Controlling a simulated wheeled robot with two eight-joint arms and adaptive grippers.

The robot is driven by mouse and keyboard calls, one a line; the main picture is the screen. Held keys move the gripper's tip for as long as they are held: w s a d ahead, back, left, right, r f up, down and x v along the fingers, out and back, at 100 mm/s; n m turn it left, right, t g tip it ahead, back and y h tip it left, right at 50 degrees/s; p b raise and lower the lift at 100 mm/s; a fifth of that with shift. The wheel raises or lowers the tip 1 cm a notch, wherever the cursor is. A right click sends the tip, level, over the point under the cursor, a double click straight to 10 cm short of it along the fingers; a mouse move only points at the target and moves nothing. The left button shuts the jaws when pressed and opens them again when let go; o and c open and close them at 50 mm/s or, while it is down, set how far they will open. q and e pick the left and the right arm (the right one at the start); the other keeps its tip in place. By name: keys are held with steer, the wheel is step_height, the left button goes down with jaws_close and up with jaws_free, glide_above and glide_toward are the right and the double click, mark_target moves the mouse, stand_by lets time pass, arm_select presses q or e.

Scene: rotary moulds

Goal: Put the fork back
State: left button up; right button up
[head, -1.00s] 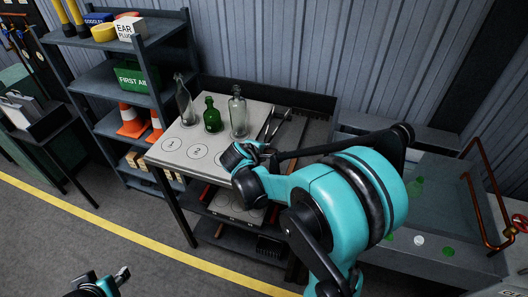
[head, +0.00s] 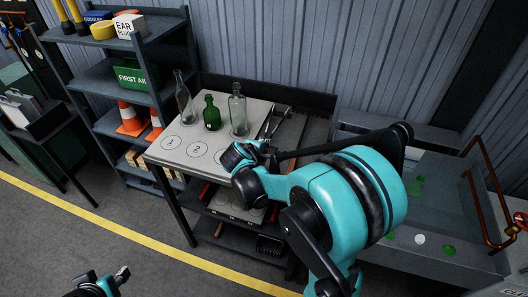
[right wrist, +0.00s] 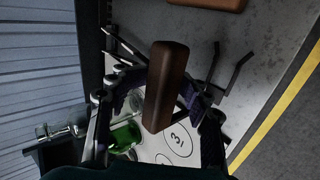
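A brown wooden handle (right wrist: 165,85), which I take to be the fork's, stands between the finger pads of my right gripper (right wrist: 161,97) in the right wrist view. The pads seem closed on its sides; the fork's far end is hidden. In the head view my right gripper (head: 240,157) is over the front right of the table (head: 168,163), and its fingertips are hard to see. Dark, long-handled metal tools (head: 275,122) lie at the table's right side. My left gripper (head: 122,274) is at the bottom left, away from the table, its opening unclear.
A clear bottle (head: 184,105), a green bottle (head: 211,115) and another clear bottle (head: 238,112) stand behind numbered circles. A shelf rack (head: 125,98) is on the left. A grey basin (head: 440,205) with a copper pipe (head: 484,180) is on the right.

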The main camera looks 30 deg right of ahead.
steer(key=v, duration=1.2)
steer(key=s+a+f+m+y, duration=0.2)
steer(key=s+a+m+y, duration=0.1)
steer(key=s, duration=0.4)
steer(key=s+a+f+m+y, duration=0.2)
steer(key=s+a+m+y, duration=0.2)
steer(key=s+a, duration=0.2)
steer(key=shift+s+a+f+t+y, duration=0.2)
steer(key=shift+s+f+t+y, duration=0.15)
steer(key=shift+s, duration=0.25)
